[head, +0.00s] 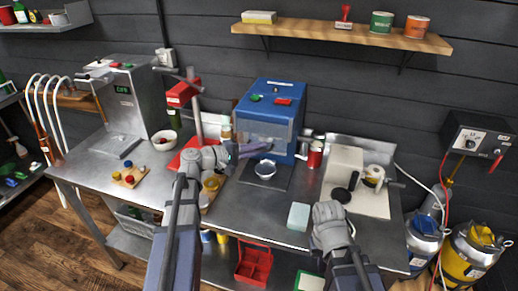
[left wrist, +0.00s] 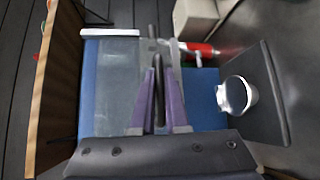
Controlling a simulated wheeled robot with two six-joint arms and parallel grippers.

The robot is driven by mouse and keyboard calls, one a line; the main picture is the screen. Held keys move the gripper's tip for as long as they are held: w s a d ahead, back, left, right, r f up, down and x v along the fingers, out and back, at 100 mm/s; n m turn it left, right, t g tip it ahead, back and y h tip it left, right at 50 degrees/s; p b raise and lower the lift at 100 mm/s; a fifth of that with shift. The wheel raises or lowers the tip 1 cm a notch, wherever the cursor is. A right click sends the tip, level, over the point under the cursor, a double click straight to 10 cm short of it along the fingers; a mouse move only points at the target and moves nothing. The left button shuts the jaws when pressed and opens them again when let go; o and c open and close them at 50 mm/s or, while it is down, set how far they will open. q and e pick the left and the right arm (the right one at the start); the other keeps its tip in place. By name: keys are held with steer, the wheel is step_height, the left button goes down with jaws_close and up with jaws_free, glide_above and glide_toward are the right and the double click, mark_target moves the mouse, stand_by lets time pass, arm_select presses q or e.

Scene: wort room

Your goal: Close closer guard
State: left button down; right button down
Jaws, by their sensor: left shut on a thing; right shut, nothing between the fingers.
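The blue closer (head: 284,92) stands at the back of the steel bench, with a green and a red button on top. Its clear guard (head: 262,130) is across the upper front, above a round metal piece (head: 265,169) on the dark base plate. In the left wrist view the see-through guard (left wrist: 112,80) lies over the blue body. My left gripper (head: 262,148) reaches in from the left, its purple fingers (left wrist: 159,88) shut on a dark bar, seemingly the guard handle, at the guard's edge. My right gripper (head: 328,214) is shut and empty over the bench front, apart from the closer.
A red can (head: 315,154) stands just right of the closer. A white machine (head: 345,163) on a pale board is further right. A pale block (head: 298,216) lies beside my right gripper. A red stand (head: 184,93) and small jars are close to my left arm.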

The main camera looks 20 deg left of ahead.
arm_select(q)
step_height(320, 180, down, 5)
steer(key=b, duration=0.4)
steer(key=shift+s+f, duration=0.15)
steer(key=c, duration=1.2)
jaws_free()
steer(key=shift+f, duration=0.1)
